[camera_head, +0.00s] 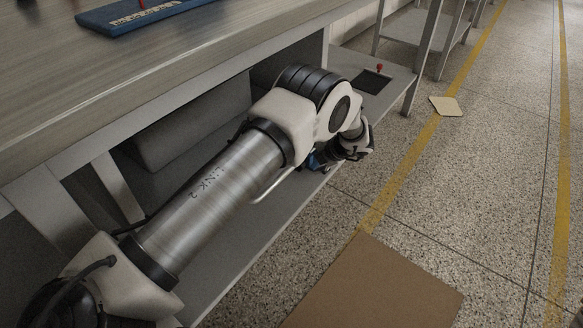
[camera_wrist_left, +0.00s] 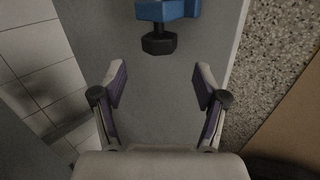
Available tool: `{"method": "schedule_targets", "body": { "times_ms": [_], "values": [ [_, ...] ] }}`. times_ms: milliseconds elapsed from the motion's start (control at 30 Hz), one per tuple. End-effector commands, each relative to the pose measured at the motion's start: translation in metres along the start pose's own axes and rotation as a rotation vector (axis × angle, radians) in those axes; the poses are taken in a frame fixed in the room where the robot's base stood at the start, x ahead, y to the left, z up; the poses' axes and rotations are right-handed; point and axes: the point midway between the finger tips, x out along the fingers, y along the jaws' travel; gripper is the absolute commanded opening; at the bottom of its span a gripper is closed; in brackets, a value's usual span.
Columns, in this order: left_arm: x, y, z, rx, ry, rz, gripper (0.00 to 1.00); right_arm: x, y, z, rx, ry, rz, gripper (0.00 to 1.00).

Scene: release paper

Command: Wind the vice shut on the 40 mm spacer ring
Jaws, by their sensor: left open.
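In the left wrist view, a blue body (camera_wrist_left: 167,9) with a black knob (camera_wrist_left: 159,41) below it stands out at the top edge, over a grey shelf. It may be the vice, but most of it is cut off. In the head view a small blue part (camera_head: 315,160) shows beside my left wrist on the low shelf, mostly hidden by my arm. My left gripper (camera_wrist_left: 161,78) is open and empty, its fingers spread to either side and short of the black knob. I cannot make out the 40 mm spacer ring. My right gripper is not in view.
My left arm reaches below the bench top (camera_head: 200,60) along the low shelf (camera_head: 245,245). A grey box (camera_head: 195,125) stands under the bench. A red knob (camera_head: 379,68) and dark square (camera_head: 371,82) lie farther along. Brown board (camera_head: 380,285) covers some floor.

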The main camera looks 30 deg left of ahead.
Motion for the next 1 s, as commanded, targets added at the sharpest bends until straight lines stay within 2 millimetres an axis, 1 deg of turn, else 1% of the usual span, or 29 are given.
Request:
{"method": "schedule_targets", "body": {
  "times_ms": [167, 300, 400, 500, 667, 700, 733, 767, 800, 833, 867, 1000],
  "values": [
    [0.029, -0.003, -0.001, -0.002, 0.003, -0.001, 0.73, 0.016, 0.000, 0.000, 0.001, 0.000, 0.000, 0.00],
    [0.058, -0.003, -0.002, 0.000, 0.004, -0.001, 0.73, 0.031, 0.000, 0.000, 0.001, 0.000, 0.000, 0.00],
    [0.071, -0.002, -0.001, 0.001, 0.003, 0.000, 0.73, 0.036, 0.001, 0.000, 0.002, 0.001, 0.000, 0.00],
    [0.075, 0.000, -0.001, 0.002, 0.002, 0.000, 0.73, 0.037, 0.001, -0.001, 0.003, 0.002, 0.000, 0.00],
    [0.074, 0.001, -0.001, 0.004, 0.002, 0.000, 0.73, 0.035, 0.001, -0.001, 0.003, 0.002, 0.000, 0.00],
    [0.074, 0.001, -0.001, 0.004, 0.002, 0.000, 0.65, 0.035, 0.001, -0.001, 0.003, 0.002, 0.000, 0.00],
    [0.074, 0.001, -0.001, 0.004, 0.002, 0.000, 0.55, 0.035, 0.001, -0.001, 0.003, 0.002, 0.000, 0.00],
    [0.074, 0.001, -0.001, 0.004, 0.002, 0.000, 0.44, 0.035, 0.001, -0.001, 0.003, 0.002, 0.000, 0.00],
    [0.074, 0.001, -0.001, 0.004, 0.002, 0.000, 0.30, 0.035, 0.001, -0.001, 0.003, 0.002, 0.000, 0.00],
    [0.074, 0.001, -0.001, 0.004, 0.002, 0.000, 0.19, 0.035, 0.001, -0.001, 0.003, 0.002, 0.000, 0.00],
    [0.074, 0.001, -0.001, 0.004, 0.002, 0.000, 0.14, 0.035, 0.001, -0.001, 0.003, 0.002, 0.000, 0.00],
    [0.075, 0.000, -0.002, 0.005, 0.003, 0.003, 0.14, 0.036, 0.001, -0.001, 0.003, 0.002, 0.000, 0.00]
  ]
}}
